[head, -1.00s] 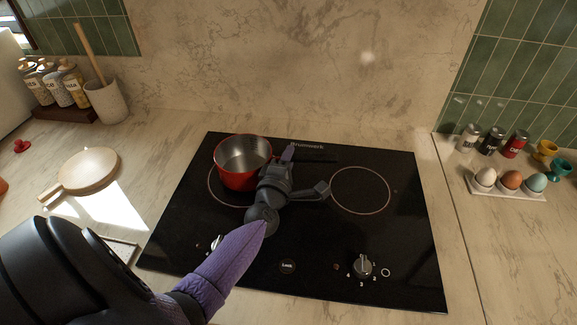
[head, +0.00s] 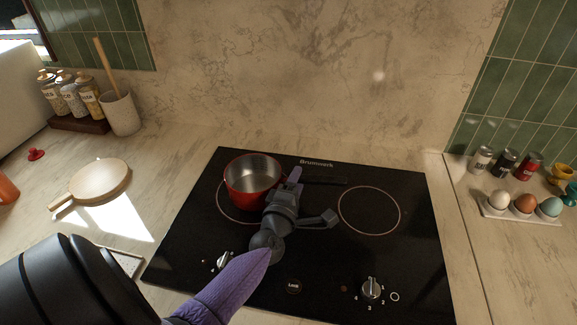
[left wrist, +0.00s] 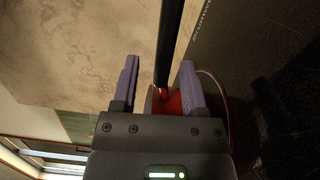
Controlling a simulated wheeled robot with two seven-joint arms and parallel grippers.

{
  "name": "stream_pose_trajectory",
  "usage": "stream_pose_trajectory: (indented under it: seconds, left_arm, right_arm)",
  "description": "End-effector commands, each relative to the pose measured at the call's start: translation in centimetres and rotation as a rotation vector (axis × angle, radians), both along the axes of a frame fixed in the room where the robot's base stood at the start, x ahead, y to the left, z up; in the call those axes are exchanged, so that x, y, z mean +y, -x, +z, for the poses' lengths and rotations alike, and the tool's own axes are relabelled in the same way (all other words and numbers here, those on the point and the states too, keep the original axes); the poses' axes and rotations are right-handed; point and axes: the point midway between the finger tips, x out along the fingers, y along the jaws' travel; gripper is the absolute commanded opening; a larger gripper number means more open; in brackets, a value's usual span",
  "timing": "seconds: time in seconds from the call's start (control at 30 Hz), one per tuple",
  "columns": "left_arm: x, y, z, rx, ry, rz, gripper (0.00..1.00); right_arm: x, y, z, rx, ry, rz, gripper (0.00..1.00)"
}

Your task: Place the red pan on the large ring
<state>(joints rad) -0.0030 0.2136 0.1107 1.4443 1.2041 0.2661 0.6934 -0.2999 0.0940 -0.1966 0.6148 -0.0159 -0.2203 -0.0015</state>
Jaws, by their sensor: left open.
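The red pan (head: 252,183) sits upright on the black cooktop, over the left ring (head: 221,207), part of whose outline shows around it. Its dark handle (head: 326,180) points right; it also shows in the left wrist view (left wrist: 168,45). The right ring (head: 369,210) is bare. My left gripper (head: 296,183) is just right of the pan, near the handle's base. In the left wrist view its fingers (left wrist: 158,92) are apart, with the handle between them and a strip of the red pan wall (left wrist: 168,101) below. My right gripper is not in view.
Knobs (head: 371,289) line the cooktop's front. A wooden board (head: 100,179), a utensil crock (head: 121,113) and jars (head: 75,97) stand left. An egg tray (head: 522,213) and small cans (head: 505,162) stand right. The stone backsplash (head: 300,70) rises behind.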

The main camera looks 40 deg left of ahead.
Motion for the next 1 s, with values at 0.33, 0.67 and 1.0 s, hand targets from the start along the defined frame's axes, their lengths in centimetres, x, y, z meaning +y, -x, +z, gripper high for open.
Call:
stream_pose_trajectory:
  seconds: [0.33,0.67,1.0]
  left_arm:
    - [-2.9,7.9,-0.1,0.003,0.000,0.000,0.56]
    - [-3.7,10.0,-0.1,0.000,0.001,0.000,0.56]
    - [-3.8,9.9,-0.1,0.002,-0.002,-0.005,0.56]
  right_arm:
    - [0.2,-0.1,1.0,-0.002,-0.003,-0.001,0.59]
    - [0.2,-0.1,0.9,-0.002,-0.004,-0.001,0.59]
    - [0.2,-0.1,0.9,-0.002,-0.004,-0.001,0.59]
